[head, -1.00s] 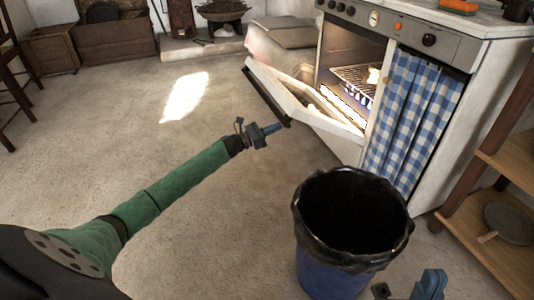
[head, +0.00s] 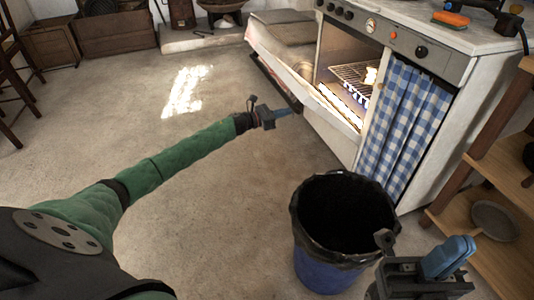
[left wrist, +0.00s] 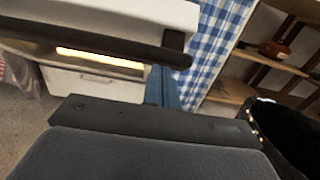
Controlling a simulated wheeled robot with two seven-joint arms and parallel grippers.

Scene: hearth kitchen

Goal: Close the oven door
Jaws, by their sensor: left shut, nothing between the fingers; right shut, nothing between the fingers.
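The white oven door (head: 300,82) hangs partly open, tilted outward from the lit oven (head: 350,75). Its dark handle bar (head: 275,82) runs along the outer edge and crosses the left wrist view (left wrist: 95,42). My left gripper (head: 284,112) is shut and empty, with its blue fingertips at the near end of the handle bar, under the door's outer edge. The fingers also show in the left wrist view (left wrist: 162,88), close to the bar's end; I cannot tell whether they touch. My right gripper (head: 450,257) is shut and empty at the lower right, away from the oven.
A blue bin with a black liner (head: 340,260) stands in front of the oven, between my grippers. A blue checked curtain (head: 400,115) hangs right of the oven opening. Wooden shelves (head: 490,165) stand at the right. The floor left of the door is clear.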

